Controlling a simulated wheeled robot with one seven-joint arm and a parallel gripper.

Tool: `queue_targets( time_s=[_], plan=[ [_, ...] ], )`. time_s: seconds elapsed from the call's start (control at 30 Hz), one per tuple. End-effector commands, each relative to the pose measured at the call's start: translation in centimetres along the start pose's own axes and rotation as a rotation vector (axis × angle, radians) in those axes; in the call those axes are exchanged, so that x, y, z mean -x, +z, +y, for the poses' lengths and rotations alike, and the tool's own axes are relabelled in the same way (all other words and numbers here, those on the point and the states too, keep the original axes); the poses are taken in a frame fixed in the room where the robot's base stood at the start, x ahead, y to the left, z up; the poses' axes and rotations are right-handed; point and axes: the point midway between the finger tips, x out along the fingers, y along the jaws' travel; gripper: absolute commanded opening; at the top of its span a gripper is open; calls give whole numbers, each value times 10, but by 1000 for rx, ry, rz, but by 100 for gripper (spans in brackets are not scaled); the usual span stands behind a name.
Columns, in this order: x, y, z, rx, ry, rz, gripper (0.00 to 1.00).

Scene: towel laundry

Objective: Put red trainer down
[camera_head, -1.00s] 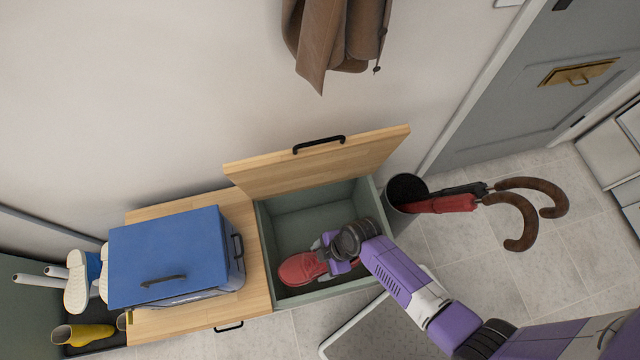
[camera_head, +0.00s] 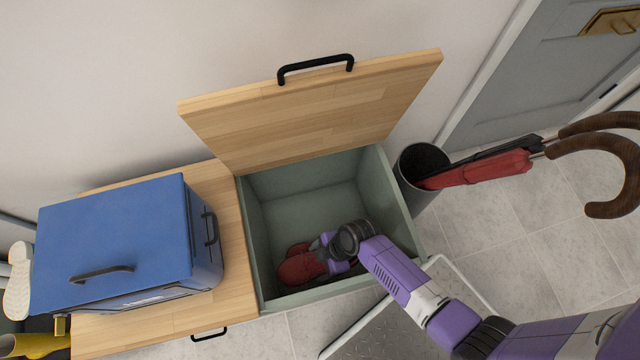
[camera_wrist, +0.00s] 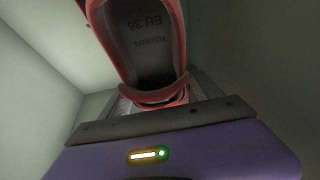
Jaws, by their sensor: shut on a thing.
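The red trainer (camera_head: 301,266) is down inside the open green compartment (camera_head: 300,202) of the wooden bench, near its front wall. My gripper (camera_head: 328,252) reaches in from the right and is shut on the trainer's heel end. In the wrist view the trainer (camera_wrist: 176,40) fills the top middle, its insole with printed lettering facing the camera. The gripper's flat purple body (camera_wrist: 170,150) lies across the bottom there, with the compartment walls around. Whether the sole touches the compartment floor I cannot tell.
The hinged wooden lid (camera_head: 310,110) stands raised at the back. A blue box (camera_head: 120,240) sits on the bench top to the left. An umbrella bin (camera_head: 420,165) stands right of the compartment. A metal-patterned tray (camera_head: 390,330) lies on the floor in front.

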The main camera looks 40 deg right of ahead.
Motion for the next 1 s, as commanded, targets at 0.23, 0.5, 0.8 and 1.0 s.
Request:
queue_targets(
  time_s=[0.23, 0.5, 0.8, 1.0],
  plan=[
    [-2, 0, 50, 0, 7, 2, 14],
    [-3, 1, 116, 0, 6, 1, 14],
    [-3, 2, 179, -1, 5, 2, 14],
    [-40, 17, 179, -2, -1, 0, 14]
  ],
)
